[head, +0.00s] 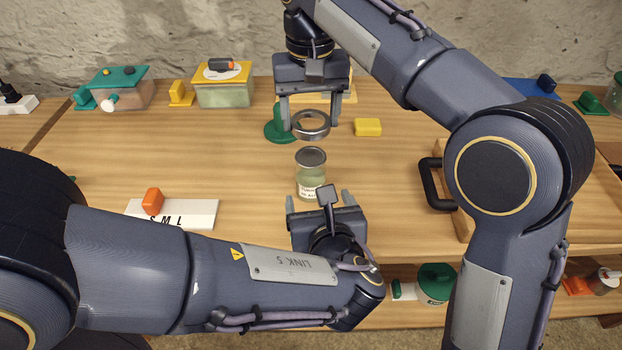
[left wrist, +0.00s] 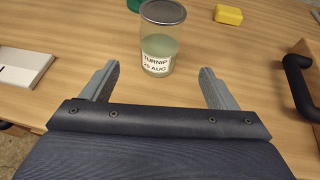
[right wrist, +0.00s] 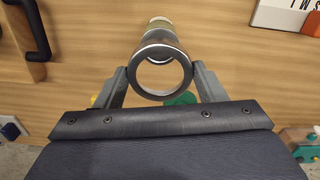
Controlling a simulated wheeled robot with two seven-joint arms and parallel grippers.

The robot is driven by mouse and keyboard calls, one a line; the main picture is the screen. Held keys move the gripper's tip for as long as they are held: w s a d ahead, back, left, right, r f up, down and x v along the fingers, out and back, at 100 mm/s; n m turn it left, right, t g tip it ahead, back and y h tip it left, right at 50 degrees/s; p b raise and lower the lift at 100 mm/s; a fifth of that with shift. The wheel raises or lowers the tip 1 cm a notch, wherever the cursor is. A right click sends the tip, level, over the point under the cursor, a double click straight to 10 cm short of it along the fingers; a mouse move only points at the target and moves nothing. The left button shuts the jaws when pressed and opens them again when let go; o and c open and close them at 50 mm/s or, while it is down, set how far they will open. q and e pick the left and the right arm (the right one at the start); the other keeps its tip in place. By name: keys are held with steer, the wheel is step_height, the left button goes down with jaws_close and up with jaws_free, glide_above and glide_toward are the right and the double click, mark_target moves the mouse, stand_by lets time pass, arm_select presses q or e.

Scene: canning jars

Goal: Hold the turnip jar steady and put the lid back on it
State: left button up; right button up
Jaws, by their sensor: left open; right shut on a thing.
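The turnip jar (head: 311,183) stands upright on the table, with pale contents and a label reading TURNIP; it also shows in the left wrist view (left wrist: 158,45). A grey disc covers its top. My right gripper (head: 309,122) is shut on a metal ring-shaped lid band (head: 311,134), held beyond the jar and apart from it. The ring fills the space between the fingertips in the right wrist view (right wrist: 160,94), and wood shows through it. My left gripper (head: 319,200) is open and empty on the near side of the jar, fingers spread to either side, not touching it.
A green piece (head: 276,134) and a yellow block (head: 367,127) lie behind the jar. A white S M L board (head: 200,214) with an orange piece is at left. A wooden tray with a black handle (head: 432,183) is at right. Containers (head: 222,94) stand along the back.

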arm_select(q)
steer(key=x, duration=1)
steer(key=shift+w+a+f, duration=0.15)
steer(key=shift+w, duration=0.15)
steer(key=c, duration=1.5)
arm_select(e)
glide_above(311, 157)
steer(key=shift+f, duration=2.5)
steer(key=shift+f, duration=0.1)
steer(key=shift+f, duration=0.8)
steer(key=shift+f, duration=0.55)
